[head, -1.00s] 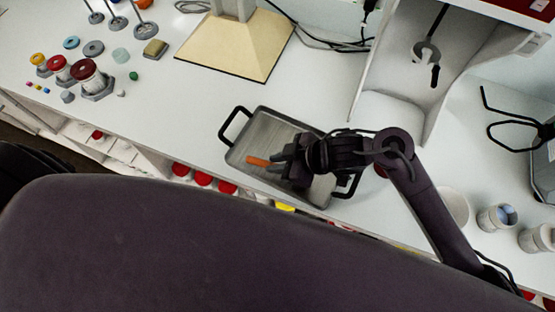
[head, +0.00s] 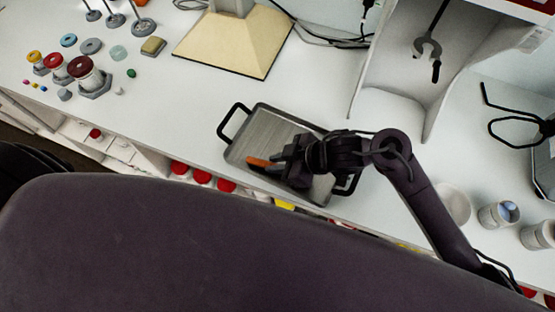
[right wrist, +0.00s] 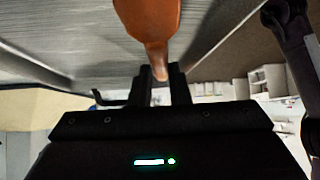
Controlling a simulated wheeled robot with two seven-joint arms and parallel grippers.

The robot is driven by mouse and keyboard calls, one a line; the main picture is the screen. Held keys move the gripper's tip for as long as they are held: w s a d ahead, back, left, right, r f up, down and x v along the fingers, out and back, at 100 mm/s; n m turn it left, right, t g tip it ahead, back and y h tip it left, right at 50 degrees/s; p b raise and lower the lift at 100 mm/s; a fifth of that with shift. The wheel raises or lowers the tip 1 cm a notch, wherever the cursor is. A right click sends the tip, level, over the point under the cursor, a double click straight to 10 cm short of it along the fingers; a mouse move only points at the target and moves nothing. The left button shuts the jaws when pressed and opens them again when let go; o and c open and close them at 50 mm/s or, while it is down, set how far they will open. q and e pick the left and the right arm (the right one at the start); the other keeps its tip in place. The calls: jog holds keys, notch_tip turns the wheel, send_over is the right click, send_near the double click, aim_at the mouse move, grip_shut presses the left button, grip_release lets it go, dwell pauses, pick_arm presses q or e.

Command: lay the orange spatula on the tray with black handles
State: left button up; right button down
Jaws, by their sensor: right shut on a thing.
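The metal tray with black handles (head: 265,130) lies on the white counter, near its front edge. The orange spatula (head: 258,162) shows over the left part of the tray in the head view. My right gripper (head: 280,165) is over the tray and shut on the spatula. In the right wrist view the spatula (right wrist: 152,25) runs down between the fingers (right wrist: 161,85), its wide end pointing away. I cannot tell whether the spatula touches the tray. My left gripper is not in view.
A cream hood-shaped block (head: 232,45) stands behind the tray. Spools (head: 85,72) and small parts are at the left. A white bowl (head: 453,203) and cups (head: 498,215) are at the right. The counter left of the tray is clear.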

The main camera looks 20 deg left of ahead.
jog(key=shift+f, duration=0.3)
jog(key=c, duration=1.3)
grip_release()
